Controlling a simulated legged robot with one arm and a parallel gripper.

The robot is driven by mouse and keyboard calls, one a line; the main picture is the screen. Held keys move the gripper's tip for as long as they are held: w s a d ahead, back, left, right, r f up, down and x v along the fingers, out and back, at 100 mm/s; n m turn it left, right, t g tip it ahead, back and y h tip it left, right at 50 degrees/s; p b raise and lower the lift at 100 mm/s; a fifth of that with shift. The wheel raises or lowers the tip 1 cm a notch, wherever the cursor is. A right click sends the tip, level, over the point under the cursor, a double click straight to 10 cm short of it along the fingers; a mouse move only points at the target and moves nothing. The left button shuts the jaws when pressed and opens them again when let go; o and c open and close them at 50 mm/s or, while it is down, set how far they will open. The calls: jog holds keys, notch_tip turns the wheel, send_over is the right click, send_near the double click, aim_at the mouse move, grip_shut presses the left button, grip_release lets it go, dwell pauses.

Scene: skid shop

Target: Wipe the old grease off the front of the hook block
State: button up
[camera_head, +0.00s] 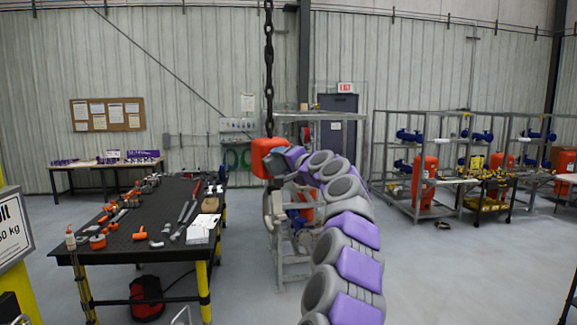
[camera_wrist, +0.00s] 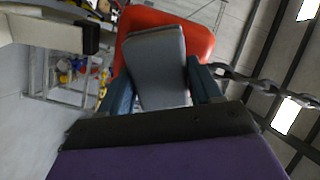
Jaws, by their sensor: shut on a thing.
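The orange-red hook block (camera_head: 264,158) hangs from a dark chain (camera_head: 268,70), with its grey hook (camera_head: 268,212) below. My gripper (camera_head: 284,158) is at the right side of the block in the head view, and my arm partly covers the block. In the wrist view my gripper (camera_wrist: 160,88) is shut on a grey pad (camera_wrist: 157,62), a folded cloth by its look. The pad lies in front of the red face of the hook block (camera_wrist: 200,32). I cannot tell whether it touches. Much of that face is hidden behind the pad, so no grease can be made out.
A black workbench (camera_head: 150,240) with tools and orange fittings stands at left. A metal frame (camera_head: 290,262) stands behind the hook. Racks (camera_head: 400,185) with blue and orange parts stand at right. A pale, black-ended shape (camera_wrist: 50,28) sits close at left in the wrist view.

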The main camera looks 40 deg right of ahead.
aim_at(271, 162)
jog(key=shift+w+a, duration=0.1)
jog(key=shift+a, duration=0.15)
jog(key=shift+w+a+b, duration=0.2)
jog(key=shift+a+b, duration=0.15)
jog(key=shift+a, duration=0.5)
jog(key=shift+w+a+b, duration=0.2)
jog(key=shift+a+b, duration=0.15)
jog(key=shift+a, duration=0.5)
jog(key=shift+r, duration=0.2)
jog(key=shift+s+d+p, duration=0.25)
jog(key=shift+d+p, duration=0.3)
jog(key=shift+d, duration=0.45)
jog(key=shift+s+d+p, duration=0.25)
jog(key=shift+d+p, duration=0.3)
jog(key=shift+d, duration=0.45)
jog(key=shift+s+d+r+p, duration=0.1)
jog(key=shift+s+d+p, duration=0.1)
jog(key=shift+d+p, duration=0.55)
jog(key=shift+s+d+p, duration=0.2)
jog(key=shift+d+p, duration=0.65)
jog(key=shift+d, duration=0.15)
jog(key=shift+a, duration=0.15)
